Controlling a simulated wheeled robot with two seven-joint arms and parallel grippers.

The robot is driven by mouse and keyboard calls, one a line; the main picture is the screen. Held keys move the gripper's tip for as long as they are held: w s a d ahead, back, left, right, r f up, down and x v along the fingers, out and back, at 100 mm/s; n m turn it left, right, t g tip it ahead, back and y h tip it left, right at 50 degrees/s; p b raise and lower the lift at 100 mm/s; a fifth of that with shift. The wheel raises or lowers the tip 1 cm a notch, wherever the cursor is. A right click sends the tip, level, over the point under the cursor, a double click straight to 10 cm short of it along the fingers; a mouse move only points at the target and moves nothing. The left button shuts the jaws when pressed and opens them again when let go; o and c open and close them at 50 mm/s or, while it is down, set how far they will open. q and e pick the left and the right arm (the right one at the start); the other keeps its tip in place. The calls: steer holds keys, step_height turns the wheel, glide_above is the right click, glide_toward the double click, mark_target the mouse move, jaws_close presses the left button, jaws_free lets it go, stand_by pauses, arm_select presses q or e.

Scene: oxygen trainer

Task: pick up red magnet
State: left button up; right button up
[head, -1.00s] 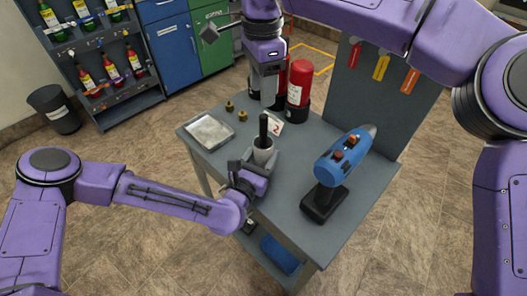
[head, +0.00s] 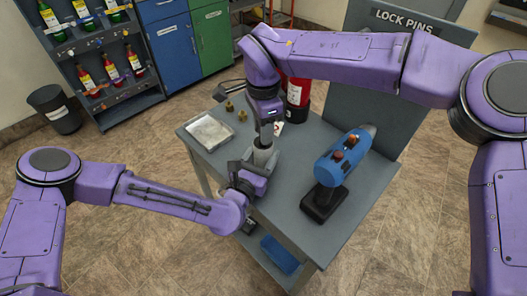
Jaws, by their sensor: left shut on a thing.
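I cannot make out a red magnet for certain. My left gripper (head: 253,172) is shut on a grey cup (head: 263,156) at the table's near left part. My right gripper (head: 266,138) points down directly over the cup's mouth, and its fingers hide the black stick that stood in the cup. Whether its jaws are open or closed on the stick does not show. A blue device (head: 338,158) on a black foot stands to the right, with two small reddish-brown pieces on top.
A metal tray (head: 209,132) and two small brass pieces (head: 230,106) lie at the table's left. A red cylinder (head: 297,92) stands behind my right gripper. A grey "LOCK PINS" board (head: 372,75) rises at the back. The front right tabletop (head: 300,235) is clear.

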jaws_close()
steer(key=shift+r, duration=0.15)
arm_select(q)
steer(key=o, duration=1.1)
arm_select(e)
step_height(320, 180, up, 18)
